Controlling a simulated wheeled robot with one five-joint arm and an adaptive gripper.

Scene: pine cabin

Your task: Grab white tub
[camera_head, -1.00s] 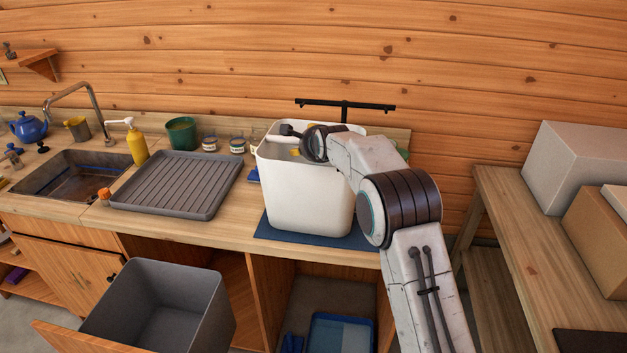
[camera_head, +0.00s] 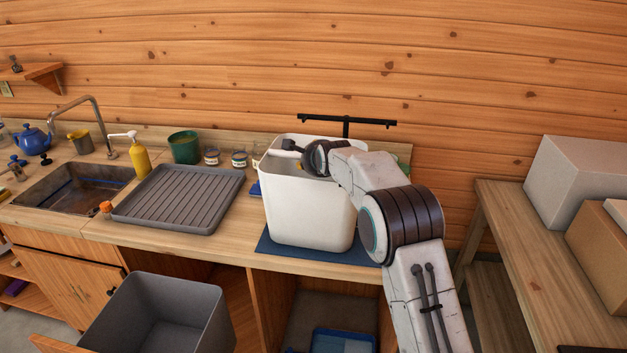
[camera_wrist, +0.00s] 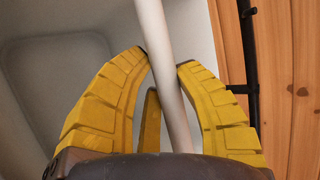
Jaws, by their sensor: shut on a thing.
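The white tub (camera_head: 305,210) is a tall, open-topped bin standing upright on a dark blue mat (camera_head: 275,247) on the counter. My gripper (camera_wrist: 166,62) has yellow ribbed fingers and is shut on the tub's near-vertical white rim in the wrist view. One finger lies on each side of the rim, and the tub's pale inside (camera_wrist: 60,80) shows at left. In the head view my arm reaches over the tub's right side. The gripper there is mostly hidden by the wrist and the tub's wall.
A grey drying tray (camera_head: 180,198), yellow soap bottle (camera_head: 140,160) and green pot (camera_head: 184,147) stand left of the tub. A black T-shaped stand (camera_head: 346,121) is behind it. A grey bin (camera_head: 160,310) is below the counter. Boxes (camera_head: 580,180) sit on the right table.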

